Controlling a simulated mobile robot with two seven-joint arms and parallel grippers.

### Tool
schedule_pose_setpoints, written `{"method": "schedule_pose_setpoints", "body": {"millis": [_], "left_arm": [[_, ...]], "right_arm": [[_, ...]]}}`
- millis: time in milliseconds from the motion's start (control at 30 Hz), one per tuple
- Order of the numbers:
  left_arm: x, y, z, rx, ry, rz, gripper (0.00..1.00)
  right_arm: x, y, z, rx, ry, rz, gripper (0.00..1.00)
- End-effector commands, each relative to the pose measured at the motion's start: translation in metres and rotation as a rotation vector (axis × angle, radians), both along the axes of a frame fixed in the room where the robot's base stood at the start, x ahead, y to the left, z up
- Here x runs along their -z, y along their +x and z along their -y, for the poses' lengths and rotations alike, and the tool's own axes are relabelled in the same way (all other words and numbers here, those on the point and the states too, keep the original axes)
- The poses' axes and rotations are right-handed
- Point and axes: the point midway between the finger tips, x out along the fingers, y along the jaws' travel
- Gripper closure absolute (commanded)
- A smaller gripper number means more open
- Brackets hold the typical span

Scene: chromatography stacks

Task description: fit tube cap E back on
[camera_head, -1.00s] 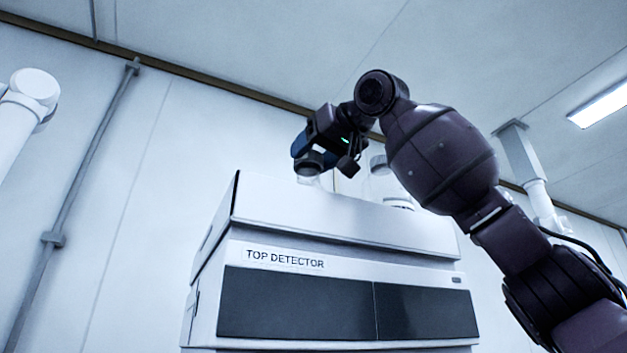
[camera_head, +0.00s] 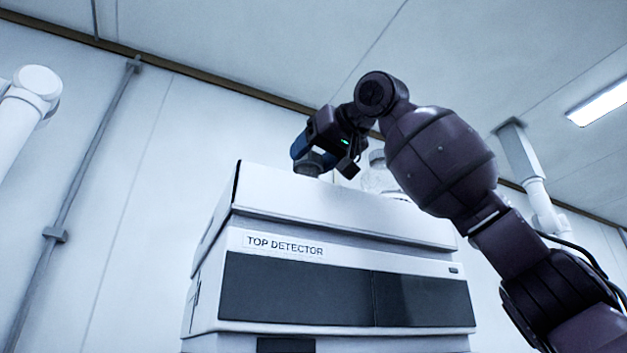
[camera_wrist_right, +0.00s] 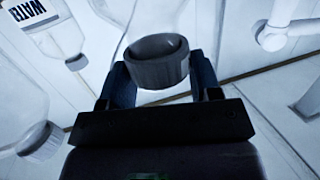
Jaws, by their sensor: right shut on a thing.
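My right gripper (camera_head: 309,165) is above the top of the white cabinet labelled TOP DETECTOR (camera_head: 345,255). It is shut on a dark grey, ribbed round cap, which shows clearly between the fingers in the right wrist view (camera_wrist_right: 157,66). I take this cap for tube cap E, but no letter is readable on it. In the head view the cap is close above the cabinet's raised front edge, which hides what is directly below. I cannot tell whether the cap touches a tube or bottle. My left gripper is not in view.
A clear vessel with a grey cap (camera_head: 378,160) stands on the cabinet, right of the gripper and partly behind my arm. The right wrist view shows a bottle lettered WATER (camera_wrist_right: 55,30) and another capped vessel (camera_wrist_right: 40,142) on the left. A wall pipe (camera_head: 95,155) runs at left.

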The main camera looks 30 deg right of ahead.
Motion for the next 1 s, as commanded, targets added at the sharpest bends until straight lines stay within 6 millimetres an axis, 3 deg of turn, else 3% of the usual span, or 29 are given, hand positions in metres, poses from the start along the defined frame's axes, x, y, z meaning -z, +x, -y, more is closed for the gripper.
{"method": "schedule_pose_setpoints", "body": {"millis": [1000], "left_arm": [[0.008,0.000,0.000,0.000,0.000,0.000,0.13]], "right_arm": [[0.010,0.001,-0.001,-0.001,0.000,0.000,0.67]]}}
